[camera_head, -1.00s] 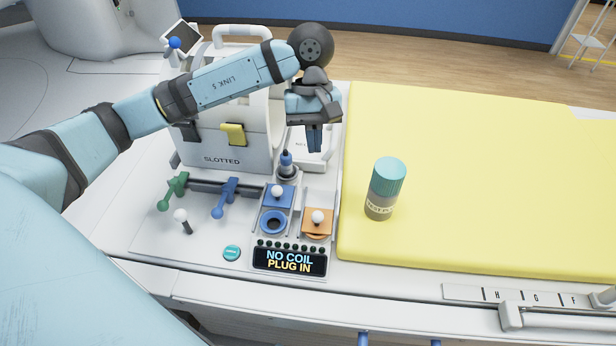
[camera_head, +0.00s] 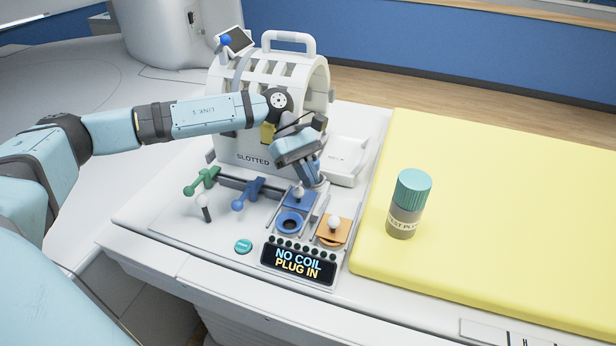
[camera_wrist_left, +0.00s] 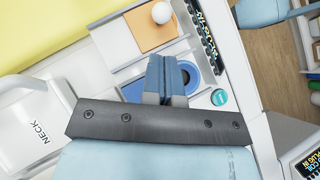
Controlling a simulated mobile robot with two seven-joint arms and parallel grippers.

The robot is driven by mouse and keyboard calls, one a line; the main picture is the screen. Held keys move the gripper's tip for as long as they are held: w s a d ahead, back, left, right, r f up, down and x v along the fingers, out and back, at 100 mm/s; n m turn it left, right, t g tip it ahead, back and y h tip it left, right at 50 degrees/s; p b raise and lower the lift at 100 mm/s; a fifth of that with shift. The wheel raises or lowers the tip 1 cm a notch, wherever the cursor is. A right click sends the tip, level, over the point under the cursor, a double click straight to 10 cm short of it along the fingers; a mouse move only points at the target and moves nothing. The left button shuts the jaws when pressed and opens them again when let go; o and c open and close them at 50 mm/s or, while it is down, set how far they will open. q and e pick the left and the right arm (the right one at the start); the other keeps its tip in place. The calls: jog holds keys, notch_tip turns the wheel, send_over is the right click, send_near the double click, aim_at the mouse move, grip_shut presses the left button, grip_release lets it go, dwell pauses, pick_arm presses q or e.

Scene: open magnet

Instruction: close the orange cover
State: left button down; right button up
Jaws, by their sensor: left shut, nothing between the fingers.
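The orange cover (camera_head: 341,233) is a flat square plate with a white ball knob (camera_head: 333,222), at the right of the control panel. In the left wrist view the orange cover (camera_wrist_left: 150,32) is at the top, beyond the fingertips. My left gripper (camera_head: 320,184) is shut and empty. It points down above the panel, behind and left of the orange cover and close to the blue cover (camera_head: 301,203), and is apart from the orange cover. In the left wrist view its closed fingers (camera_wrist_left: 166,75) partly hide the blue cover and the blue ring socket (camera_wrist_left: 188,74). My right gripper is out of view.
The slotted white coil (camera_head: 270,85) stands behind the panel, with a white box (camera_head: 345,160) beside it. Green (camera_head: 203,180) and blue (camera_head: 246,193) levers are on the left. A teal-capped bottle (camera_head: 408,205) stands on the yellow mat (camera_head: 500,200). A display (camera_head: 298,264) is in front.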

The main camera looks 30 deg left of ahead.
aim_at(322, 221)
pick_arm(q)
jog(key=x, duration=0.5)
jog(key=shift+s+d+f+p, duration=0.15)
jog(key=shift+d+f+p, duration=0.05)
jog(key=shift+d+p, duration=0.1)
jog(key=shift+s+d+f, duration=0.1)
jog(key=shift+d+f, duration=0.25)
jog(key=shift+f, duration=0.05)
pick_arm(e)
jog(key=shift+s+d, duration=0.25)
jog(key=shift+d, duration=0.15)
